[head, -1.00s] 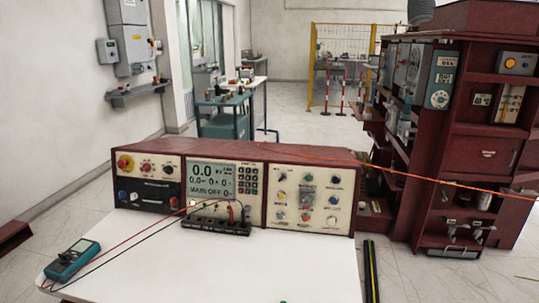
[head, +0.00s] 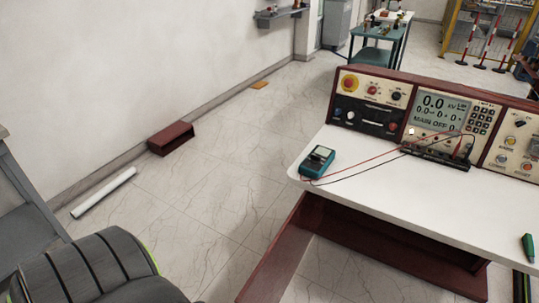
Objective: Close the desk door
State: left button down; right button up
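The desk (head: 420,190) has a white top and dark red lower panels, and stands at the right in the head view. A long dark red panel (head: 275,255) runs from under its left end down toward the bottom edge. A dark red control console with buttons and a display (head: 443,112) stands along the back of the desk top. Neither of my grippers is in view.
A teal meter (head: 318,162) with red and black leads and a green object (head: 528,247) lie on the desk. A black ribbed chair-like object (head: 85,270) fills the lower left. A dark red open box (head: 171,138) and a white tube (head: 104,192) lie by the wall. Floor between is clear.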

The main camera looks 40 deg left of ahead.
aim_at(268, 283)
jog(key=k+j, duration=0.1)
jog(key=j, duration=0.45)
jog(key=k+j, duration=0.1)
jog(key=j, duration=0.5)
jog(key=k+j, duration=0.1)
jog(key=j, duration=1.05)
jog(key=k+z, duration=0.05)
